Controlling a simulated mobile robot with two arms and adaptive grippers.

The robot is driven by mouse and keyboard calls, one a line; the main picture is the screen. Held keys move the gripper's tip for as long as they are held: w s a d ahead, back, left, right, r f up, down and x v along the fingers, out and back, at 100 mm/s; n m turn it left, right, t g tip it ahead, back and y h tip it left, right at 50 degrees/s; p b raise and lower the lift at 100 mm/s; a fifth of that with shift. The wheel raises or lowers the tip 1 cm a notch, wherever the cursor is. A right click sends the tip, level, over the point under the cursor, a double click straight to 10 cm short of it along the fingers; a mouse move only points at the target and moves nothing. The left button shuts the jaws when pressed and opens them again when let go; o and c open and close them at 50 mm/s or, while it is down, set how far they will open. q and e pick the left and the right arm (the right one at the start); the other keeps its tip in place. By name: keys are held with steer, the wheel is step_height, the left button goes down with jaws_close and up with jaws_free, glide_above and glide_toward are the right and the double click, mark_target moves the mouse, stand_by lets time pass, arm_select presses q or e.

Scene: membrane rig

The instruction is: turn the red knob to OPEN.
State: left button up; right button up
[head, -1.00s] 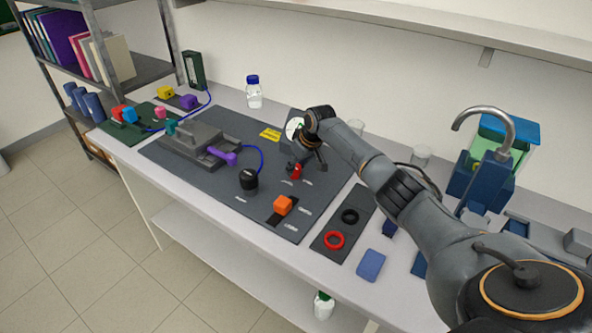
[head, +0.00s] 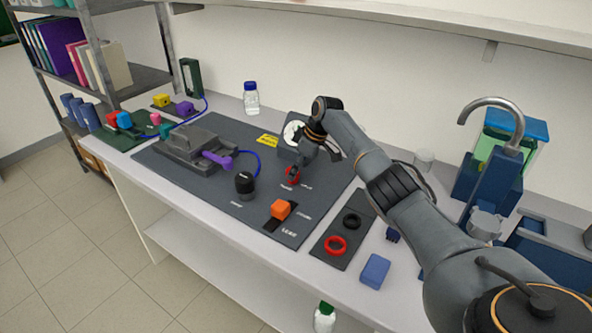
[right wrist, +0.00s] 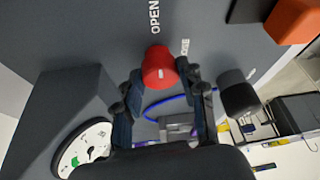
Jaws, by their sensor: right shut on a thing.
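The red knob (head: 292,174) stands on the dark panel (head: 215,193), mostly covered by my right gripper (head: 299,174) in the head view. In the right wrist view the red knob (right wrist: 160,67) sits between the two fingertips of my right gripper (right wrist: 161,80), which is shut on it. A white mark shows on the knob's face. The word OPEN (right wrist: 154,16) is printed on the panel beside the knob, and a second label, partly cut by the knob and finger, lies nearby. My left gripper is not in view.
A black knob (head: 244,183) and an orange block (head: 280,209) stand near the panel's front. A grey clamp-like rig (head: 190,148) with a purple handle (head: 217,159) lies to the left. A white dial gauge (right wrist: 84,147) stands close to my right gripper.

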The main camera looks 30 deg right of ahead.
steer(key=o, duration=1.1)
steer(key=shift+o, duration=0.2)
steer(key=v, duration=1.2)
